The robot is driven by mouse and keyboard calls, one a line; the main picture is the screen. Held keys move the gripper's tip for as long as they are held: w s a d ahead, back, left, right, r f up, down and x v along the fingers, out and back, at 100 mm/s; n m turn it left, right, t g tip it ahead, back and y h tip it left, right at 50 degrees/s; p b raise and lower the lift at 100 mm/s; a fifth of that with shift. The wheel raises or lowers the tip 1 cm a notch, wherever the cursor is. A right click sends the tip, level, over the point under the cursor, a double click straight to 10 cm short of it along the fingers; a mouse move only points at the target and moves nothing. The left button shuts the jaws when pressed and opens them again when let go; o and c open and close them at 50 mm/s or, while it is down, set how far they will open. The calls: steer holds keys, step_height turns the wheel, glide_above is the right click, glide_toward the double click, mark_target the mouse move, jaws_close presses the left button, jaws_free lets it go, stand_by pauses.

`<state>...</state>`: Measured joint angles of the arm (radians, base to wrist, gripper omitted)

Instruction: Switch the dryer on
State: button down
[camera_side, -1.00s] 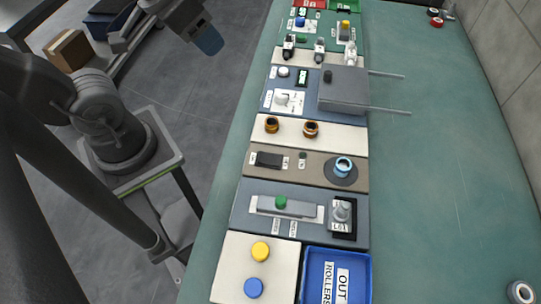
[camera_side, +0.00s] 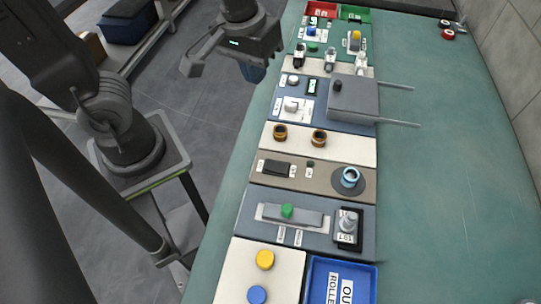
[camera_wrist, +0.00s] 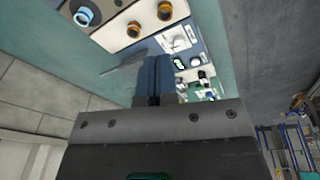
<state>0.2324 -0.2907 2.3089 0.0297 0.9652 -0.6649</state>
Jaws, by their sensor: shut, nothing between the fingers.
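No readable label in these frames says which unit is the dryer. In the side view a brown panel (camera_side: 330,168) carries a black rocker switch (camera_side: 277,168) with small white labels at both ends, a small green lamp and a light-blue ring (camera_side: 350,176) on a dark disc. My gripper (camera_side: 255,73) is shut and empty above the bench's left edge, left of the blue panel. Its fingers (camera_wrist: 153,80) show in the wrist view.
Two amber sockets (camera_side: 299,135) stand on a cream panel. Nearer are a panel with a green-knobbed slider (camera_side: 288,211), yellow and blue buttons (camera_side: 264,260) and a blue tray (camera_side: 316,268). The bench's right side (camera_side: 430,190) is mostly clear.

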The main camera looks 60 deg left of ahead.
mark_target(274, 165)
steer(key=w+d+f+n+g+y, duration=0.1)
steer(key=d+f+n+g, duration=0.2)
steer(key=d+f, duration=0.3)
steer(key=shift+w+f+n, duration=0.25)
steer(key=shift+f+n, duration=0.15)
steer(key=shift+n, duration=0.2)
steer(key=f, duration=0.4)
steer(key=s+a+f, duration=0.1)
steer(key=f, duration=0.9)
steer(key=shift+s+a, duration=0.15)
steer(key=shift+s, duration=0.05)
steer(key=shift+s+a+f, duration=0.1)
steer(key=shift+f, duration=0.1)
steer(key=shift+w+d+r, duration=0.35)
steer(key=shift+w+d, duration=0.2)
